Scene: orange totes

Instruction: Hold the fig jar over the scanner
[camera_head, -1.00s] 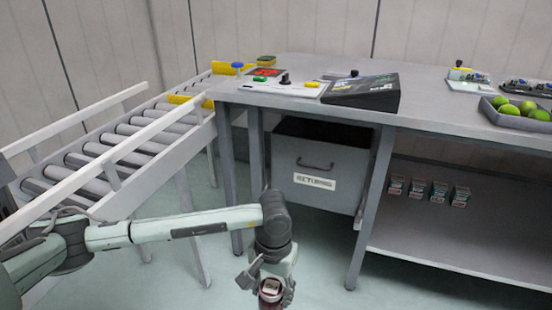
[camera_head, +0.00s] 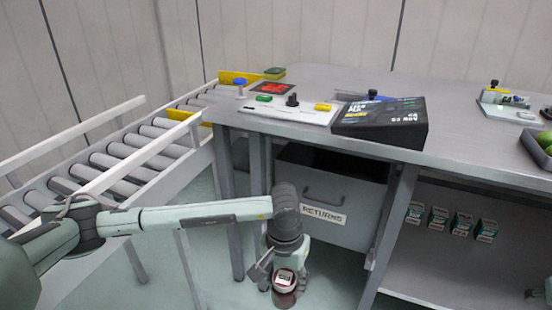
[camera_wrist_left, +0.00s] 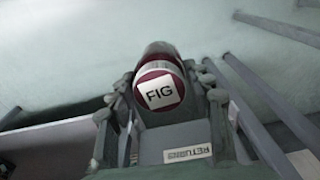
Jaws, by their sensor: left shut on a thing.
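The fig jar (camera_head: 285,283) has a dark red body and a white label on its lid. The label reads FIG in the left wrist view (camera_wrist_left: 160,93). My left gripper (camera_head: 280,280) is shut on the jar, with fingers on both sides of it. It holds the jar low in front of the bench, below the bench top. A black square with a glowing red pattern (camera_head: 272,87), which looks like the scanner, lies on the bench's back left. The jar is well apart from it. A small part of what may be my right gripper shows at the right edge, too cut off to read.
A control panel (camera_head: 290,109) with buttons and a black box (camera_head: 381,122) stand on the bench (camera_head: 465,130). A grey returns bin (camera_head: 335,205) is below. A roller conveyor (camera_head: 125,158) with rails runs at left. Several small boxes (camera_head: 462,223) sit on the lower shelf.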

